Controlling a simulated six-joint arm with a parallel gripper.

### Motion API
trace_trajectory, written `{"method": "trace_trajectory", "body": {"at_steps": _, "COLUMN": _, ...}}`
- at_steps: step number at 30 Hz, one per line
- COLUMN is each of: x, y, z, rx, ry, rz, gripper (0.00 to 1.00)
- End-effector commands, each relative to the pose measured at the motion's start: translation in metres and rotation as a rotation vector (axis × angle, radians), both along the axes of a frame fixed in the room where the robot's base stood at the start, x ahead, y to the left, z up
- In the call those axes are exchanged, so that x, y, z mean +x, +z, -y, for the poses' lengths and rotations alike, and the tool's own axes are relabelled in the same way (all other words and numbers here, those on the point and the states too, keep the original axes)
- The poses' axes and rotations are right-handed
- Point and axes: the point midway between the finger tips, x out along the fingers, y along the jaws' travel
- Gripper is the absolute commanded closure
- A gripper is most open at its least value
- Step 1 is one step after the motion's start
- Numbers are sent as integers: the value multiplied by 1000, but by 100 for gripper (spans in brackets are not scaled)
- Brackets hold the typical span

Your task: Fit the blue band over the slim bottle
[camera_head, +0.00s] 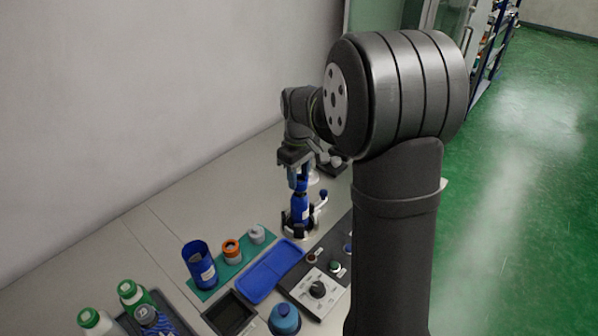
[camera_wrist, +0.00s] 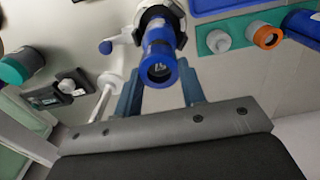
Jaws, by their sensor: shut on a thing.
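My gripper (camera_head: 299,181) is above a dark-footed holder (camera_head: 297,229) at the back of the table. In the wrist view its two fingers are on either side of a blue band (camera_wrist: 158,70), shut on it. The band is a short blue tube seen end-on, with a dark inside and small pale marks. Directly beyond it, in line, is the blue slim bottle (camera_head: 301,210) with a pale label, upright in the holder. The band's lower edge is hidden, so I cannot tell how far it is around the bottle.
A teal mat (camera_head: 206,294) holds a wide open blue cylinder (camera_head: 199,264), an orange ring (camera_head: 231,250) and a grey piece (camera_head: 257,234). A blue tray (camera_head: 270,271), a knob panel (camera_head: 318,289) and a dark square bin (camera_head: 230,313) are nearer. Green-capped bottles (camera_head: 130,291) stand at front left.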

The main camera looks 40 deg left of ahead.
Motion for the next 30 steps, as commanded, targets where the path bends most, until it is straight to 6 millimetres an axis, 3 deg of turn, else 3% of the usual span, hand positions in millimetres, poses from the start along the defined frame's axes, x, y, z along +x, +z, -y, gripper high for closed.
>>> {"method": "trace_trajectory", "body": {"at_steps": 15, "x": 0, "y": -11, "z": 0, "rx": 0, "ry": 0, "rz": 0, "gripper": 84}}
{"method": "trace_trajectory", "body": {"at_steps": 16, "x": 0, "y": -11, "z": 0, "rx": 0, "ry": 0, "rz": 0, "gripper": 59}}
{"method": "trace_trajectory", "body": {"at_steps": 19, "x": 0, "y": -11, "z": 0, "rx": 0, "ry": 0, "rz": 0, "gripper": 39}}
{"method": "trace_trajectory", "body": {"at_steps": 26, "x": 0, "y": -11, "z": 0, "rx": 0, "ry": 0, "rz": 0, "gripper": 36}}
{"method": "trace_trajectory", "body": {"at_steps": 29, "x": 0, "y": -11, "z": 0, "rx": 0, "ry": 0, "rz": 0, "gripper": 16}}
{"method": "trace_trajectory", "body": {"at_steps": 30, "x": 0, "y": -11, "z": 0, "rx": 0, "ry": 0, "rz": 0, "gripper": 16}}
